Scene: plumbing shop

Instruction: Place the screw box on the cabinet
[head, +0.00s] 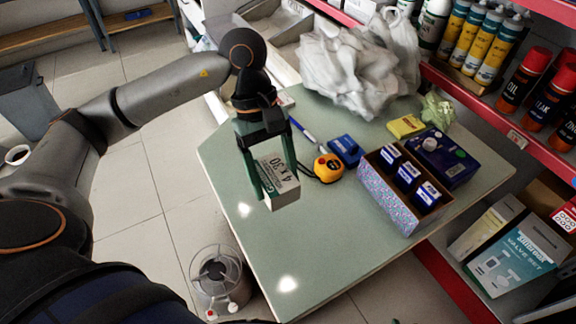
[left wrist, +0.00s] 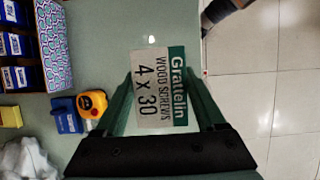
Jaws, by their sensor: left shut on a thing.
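The screw box (head: 278,180) is a small white and green carton marked "4 x 30". My left gripper (head: 270,192) is shut on it and holds it over the front left part of the pale green cabinet top (head: 350,247). In the left wrist view the box (left wrist: 158,88) sits between the two green fingers of the gripper (left wrist: 162,100), its "Gratelin wood screws" label facing the camera. I cannot tell whether the box touches the top. My right gripper is not in view.
A yellow tape measure (head: 328,168) and a blue box (head: 346,150) lie right of the held box. A patterned bin (head: 385,206) holds several blue boxes. A crumpled plastic bag (head: 355,65) lies at the back. The front of the top is clear.

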